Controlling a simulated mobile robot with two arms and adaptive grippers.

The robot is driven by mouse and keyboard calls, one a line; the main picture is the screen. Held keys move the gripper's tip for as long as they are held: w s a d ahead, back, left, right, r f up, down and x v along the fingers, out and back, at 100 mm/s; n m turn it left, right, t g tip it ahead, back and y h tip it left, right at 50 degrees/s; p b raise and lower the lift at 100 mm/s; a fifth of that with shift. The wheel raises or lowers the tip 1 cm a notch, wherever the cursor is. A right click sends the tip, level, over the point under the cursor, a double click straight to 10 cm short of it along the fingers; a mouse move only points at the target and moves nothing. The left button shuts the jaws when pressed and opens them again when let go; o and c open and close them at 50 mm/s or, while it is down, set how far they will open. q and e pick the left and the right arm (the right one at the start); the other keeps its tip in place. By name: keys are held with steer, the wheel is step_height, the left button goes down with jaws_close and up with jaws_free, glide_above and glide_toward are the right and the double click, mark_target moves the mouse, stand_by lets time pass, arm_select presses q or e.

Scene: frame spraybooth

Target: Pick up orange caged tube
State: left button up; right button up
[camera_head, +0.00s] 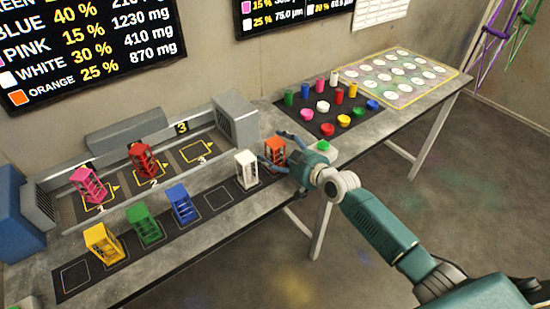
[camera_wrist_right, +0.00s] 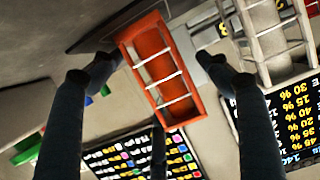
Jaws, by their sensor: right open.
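The orange caged tube (camera_head: 275,148) stands at the right end of the front row on the bench, partly hidden by my right gripper. In the right wrist view the orange cage (camera_wrist_right: 160,65), with pale crossbars, lies between the spread fingers. My right gripper (camera_head: 276,150) reaches in from the right with its fingers around the tube. In the wrist view my right gripper (camera_wrist_right: 157,68) is open, with visible gaps between the fingers and the cage. My left gripper is not in view.
A white caged tube (camera_head: 246,170) stands close to the left of the orange one. Blue (camera_head: 181,204), green (camera_head: 145,224) and yellow (camera_head: 103,243) cages continue the row. Pink (camera_head: 89,185) and red (camera_head: 143,160) cages stand behind. A dark mat (camera_head: 300,119) with colored caps lies to the right.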

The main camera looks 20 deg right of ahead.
steer(key=c, duration=0.4)
steer(key=shift+s, duration=0.1)
steer(key=c, duration=0.8)
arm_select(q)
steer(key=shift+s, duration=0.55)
arm_select(e)
steer(key=shift+r, duration=0.1)
steer(key=shift+c, duration=1.3)
steer(key=shift+r, duration=0.1)
